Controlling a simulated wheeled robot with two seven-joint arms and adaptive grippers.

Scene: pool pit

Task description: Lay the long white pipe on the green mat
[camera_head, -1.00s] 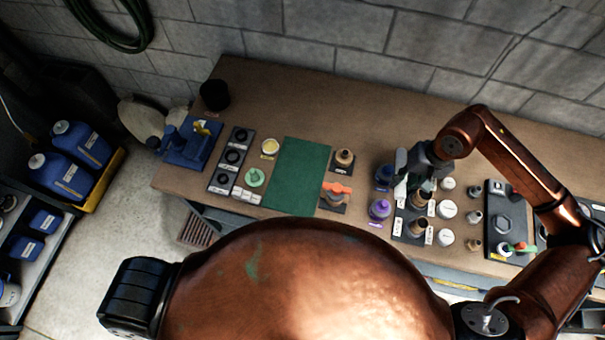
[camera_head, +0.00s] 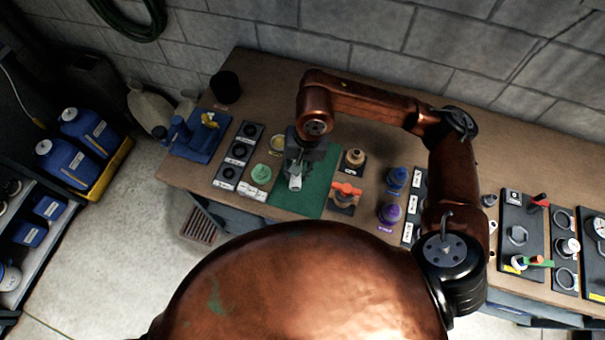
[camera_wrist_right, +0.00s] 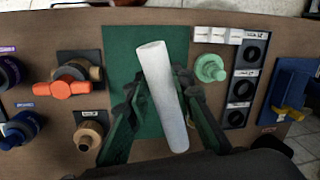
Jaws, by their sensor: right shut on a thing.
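The long white pipe (camera_wrist_right: 164,95) is held between the two fingers of my right gripper (camera_wrist_right: 161,100) in the right wrist view. In the head view the pipe (camera_head: 295,178) shows short below my right gripper (camera_head: 298,160). The green mat (camera_head: 318,190) lies on the bench beneath them. In the right wrist view the mat (camera_wrist_right: 120,45) shows behind the pipe, whose far end overlaps it in the picture. I cannot tell whether the pipe touches the mat. The gripper hides part of the mat. My left gripper is not in view.
Left of the mat are a pale green fitting (camera_head: 261,174) and a black tray of rings (camera_head: 238,152). Right of it stand an orange-handled valve (camera_head: 345,190), a tan fitting (camera_head: 355,157) and purple-blue caps (camera_head: 390,212). A block wall (camera_head: 330,45) backs the bench.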

